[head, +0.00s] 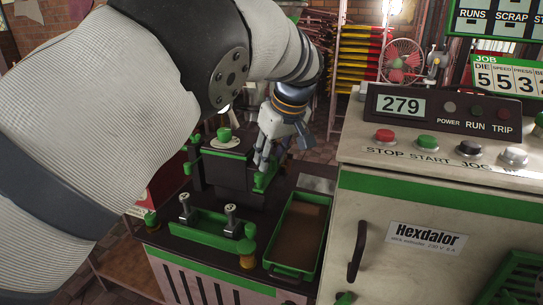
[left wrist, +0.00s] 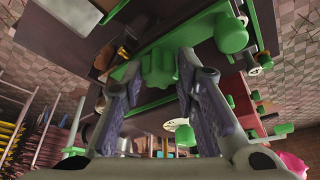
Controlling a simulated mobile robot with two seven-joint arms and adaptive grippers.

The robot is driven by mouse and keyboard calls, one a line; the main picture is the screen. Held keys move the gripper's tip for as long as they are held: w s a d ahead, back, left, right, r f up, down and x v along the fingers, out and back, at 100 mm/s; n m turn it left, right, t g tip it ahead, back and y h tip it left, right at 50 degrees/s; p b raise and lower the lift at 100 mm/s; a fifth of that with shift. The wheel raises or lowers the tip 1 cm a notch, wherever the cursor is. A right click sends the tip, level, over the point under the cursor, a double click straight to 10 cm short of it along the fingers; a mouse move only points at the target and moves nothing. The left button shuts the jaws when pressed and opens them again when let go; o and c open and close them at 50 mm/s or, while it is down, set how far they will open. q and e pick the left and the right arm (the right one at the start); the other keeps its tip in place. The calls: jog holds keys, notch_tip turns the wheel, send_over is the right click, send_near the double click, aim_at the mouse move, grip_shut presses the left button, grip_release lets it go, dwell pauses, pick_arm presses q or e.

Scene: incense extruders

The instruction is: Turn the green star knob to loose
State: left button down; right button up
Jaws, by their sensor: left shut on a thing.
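The green star knob (left wrist: 158,68) sits between the two fingers of my left gripper (left wrist: 160,78) in the left wrist view. Its lobed shape shows, and the fingers close on it from both sides. In the head view my left gripper (head: 268,150) reaches down at the right side of the dark extruder block (head: 222,170). There the fingers and arm mostly hide the knob. I cannot read any loose or tight mark. My right gripper is in neither view.
A green-rimmed tray (head: 292,268) lies in front of the gripper on the bench. A green clamp bar (head: 205,232) with posts stands to its left. The control cabinet (head: 430,215) rises close on the right. A fan (head: 401,62) stands behind.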

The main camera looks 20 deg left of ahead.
pick_arm(q)
jog(key=c, duration=1.2)
grip_release()
jog(key=shift+f, duration=0.1)
jog(key=shift+c, duration=0.2)
jog(key=v, duration=1.2)
